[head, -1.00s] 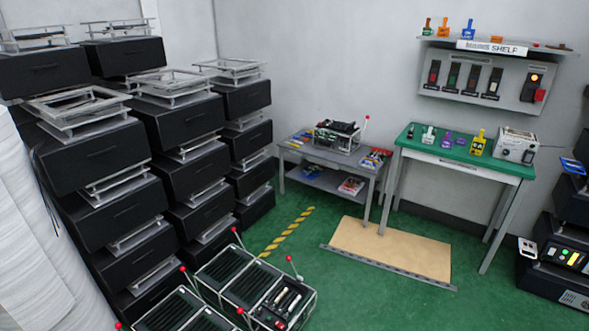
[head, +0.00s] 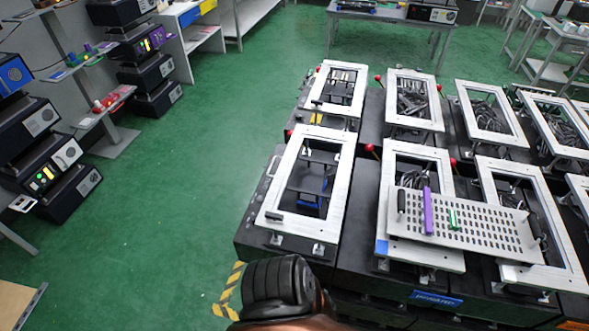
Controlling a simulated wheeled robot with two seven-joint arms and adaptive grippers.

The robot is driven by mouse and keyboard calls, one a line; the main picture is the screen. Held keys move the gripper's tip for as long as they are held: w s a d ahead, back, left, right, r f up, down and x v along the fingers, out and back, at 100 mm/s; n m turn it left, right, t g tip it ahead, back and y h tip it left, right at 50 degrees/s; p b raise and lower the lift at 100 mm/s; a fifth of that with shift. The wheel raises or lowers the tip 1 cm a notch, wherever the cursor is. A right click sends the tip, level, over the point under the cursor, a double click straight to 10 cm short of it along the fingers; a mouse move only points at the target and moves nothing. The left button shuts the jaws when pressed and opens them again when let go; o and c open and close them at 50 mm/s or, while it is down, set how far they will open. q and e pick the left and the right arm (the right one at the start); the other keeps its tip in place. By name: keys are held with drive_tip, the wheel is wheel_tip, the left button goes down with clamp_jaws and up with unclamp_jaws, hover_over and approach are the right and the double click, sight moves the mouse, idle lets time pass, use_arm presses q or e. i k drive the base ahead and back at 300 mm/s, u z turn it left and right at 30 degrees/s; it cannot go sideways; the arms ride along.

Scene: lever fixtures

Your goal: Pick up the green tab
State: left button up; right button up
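A small green tab (head: 453,219) stands out from a light perforated plate (head: 490,228) at the right of the head view. The plate lies across the white frames on top of the black fixtures. A taller purple tab (head: 428,210) is just left of the green tab, with a small gap between them. A black handle stands near each end of the plate. No gripper fingers can be made out. A dark ribbed part at the bottom edge may be mine, and no fingertips show on it.
Rows of black fixtures with white rectangular frames (head: 268,216) and red-knobbed levers fill the right side. Green floor (head: 175,200) is open on the left. Shelves with stacked black units (head: 155,97) line the far left. A grey table (head: 395,20) stands at the back.

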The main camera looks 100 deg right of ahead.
sight(454, 226)
drive_tip(key=z, duration=4.55)
